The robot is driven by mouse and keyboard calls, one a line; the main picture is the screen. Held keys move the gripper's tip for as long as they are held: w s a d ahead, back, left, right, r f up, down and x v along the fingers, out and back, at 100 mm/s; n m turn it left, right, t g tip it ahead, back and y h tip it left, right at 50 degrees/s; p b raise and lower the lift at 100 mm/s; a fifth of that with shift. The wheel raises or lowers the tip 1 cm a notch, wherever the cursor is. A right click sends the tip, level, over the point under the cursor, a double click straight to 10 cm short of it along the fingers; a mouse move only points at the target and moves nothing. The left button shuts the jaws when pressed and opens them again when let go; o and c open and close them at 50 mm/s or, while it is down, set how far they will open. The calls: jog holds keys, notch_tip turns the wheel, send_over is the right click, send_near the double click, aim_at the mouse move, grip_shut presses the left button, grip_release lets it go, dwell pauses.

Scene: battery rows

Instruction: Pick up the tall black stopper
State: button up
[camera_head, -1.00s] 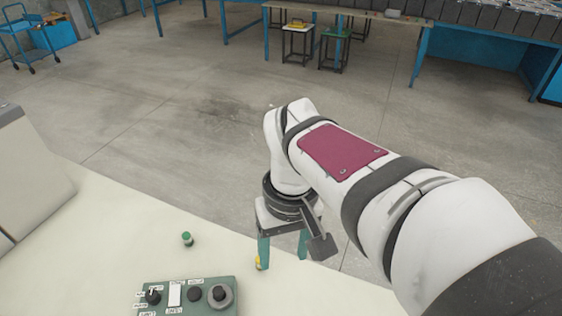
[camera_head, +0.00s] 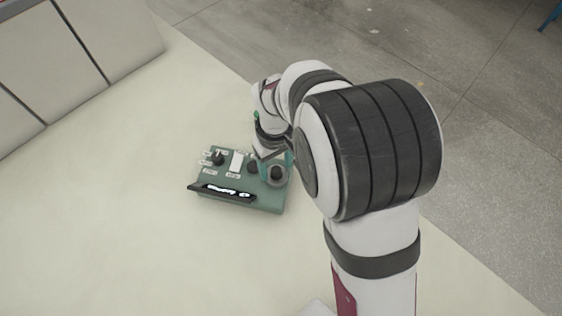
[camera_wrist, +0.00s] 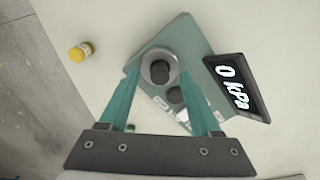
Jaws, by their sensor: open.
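A green control box (camera_head: 240,200) stands on the cream table. A black stopper (camera_head: 278,172) sits in a round grey ring at the box's right end. In the wrist view the black stopper (camera_wrist: 160,71) shows end-on in its ring. A second black knob (camera_wrist: 176,94) is close beside it, and a similar knob (camera_head: 253,167) shows in the head view. Which is taller is hard to tell. My gripper (camera_wrist: 160,77) is open, its teal fingers on either side of the ringed stopper in the picture. It holds nothing; its height above the stopper is unclear.
A dark display (camera_wrist: 237,87) reading "0 kPa" stands at the box's edge. A small yellow-capped bottle (camera_wrist: 80,52) is near the table edge. A small knob (camera_head: 218,158) and white labels are at the box's left. The table left of the box is clear.

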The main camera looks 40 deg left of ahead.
aim_at(276, 169)
jog(key=shift+f, duration=0.25)
grip_shut()
jog(key=shift+r, duration=0.15)
jog(key=shift+r, duration=0.35)
notch_tip(276, 169, up, 3)
jog(key=w+d+r, duration=0.5)
jog(key=d+r, duration=0.5)
jog(key=r, duration=0.1)
jog(key=shift+w+r, duration=0.3)
jog(key=shift+w, duration=0.05)
